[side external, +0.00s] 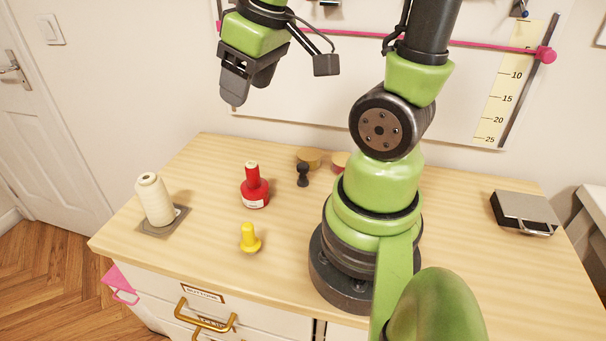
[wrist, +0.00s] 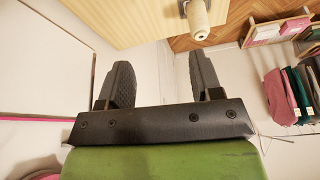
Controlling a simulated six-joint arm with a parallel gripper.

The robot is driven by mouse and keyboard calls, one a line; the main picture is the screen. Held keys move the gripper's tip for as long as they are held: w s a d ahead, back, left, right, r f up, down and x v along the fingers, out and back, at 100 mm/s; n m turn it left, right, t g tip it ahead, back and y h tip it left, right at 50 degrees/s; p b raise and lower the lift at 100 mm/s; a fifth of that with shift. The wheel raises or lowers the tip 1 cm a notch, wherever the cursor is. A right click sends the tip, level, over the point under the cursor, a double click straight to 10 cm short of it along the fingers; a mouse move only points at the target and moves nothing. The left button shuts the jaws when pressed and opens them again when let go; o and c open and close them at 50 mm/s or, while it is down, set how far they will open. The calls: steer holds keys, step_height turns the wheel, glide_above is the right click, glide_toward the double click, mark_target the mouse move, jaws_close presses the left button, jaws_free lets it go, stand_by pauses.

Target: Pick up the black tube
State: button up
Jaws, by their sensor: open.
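The black tube (side external: 303,176) appears to be the small dark piece with a rounded top, upright on the wooden table (side external: 460,225) in the side view. It stands right of the red bottle-like piece and in front of a round tan piece. My gripper (side external: 236,98) is high above the table, up and left of the black tube, and well apart from it. In the wrist view my gripper (wrist: 160,68) has its two dark fingers spread with nothing between them. I cannot make out the black tube in the wrist view.
A red piece (side external: 254,190), a yellow piece (side external: 249,239) and a cream spool (side external: 155,200) on a grey square pad stand on the table. A tan round piece (side external: 308,157) and a partly hidden red one (side external: 340,160) sit behind. A grey-topped box (side external: 525,210) lies far right.

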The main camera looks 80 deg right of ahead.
steer(key=s+d+f+n+g, duration=0.1)
steer(key=d+f+n+g, duration=0.15)
steer(key=d+f, duration=0.6)
steer(key=n+g, duration=0.2)
glide_above(303, 165)
steer(key=shift+y, duration=0.3)
steer(key=f, duration=0.6)
steer(key=shift+w+a+f, duration=0.15)
steer(key=shift+a+f, duration=0.1)
steer(key=shift+a, duration=0.15)
step_height(303, 165, down, 4)
steer(key=shift+d+f, duration=0.15)
steer(key=shift+f, duration=1.35)
steer(key=shift+d+f, duration=0.15)
steer(key=shift+f, duration=1.3)
steer(key=c, duration=1)
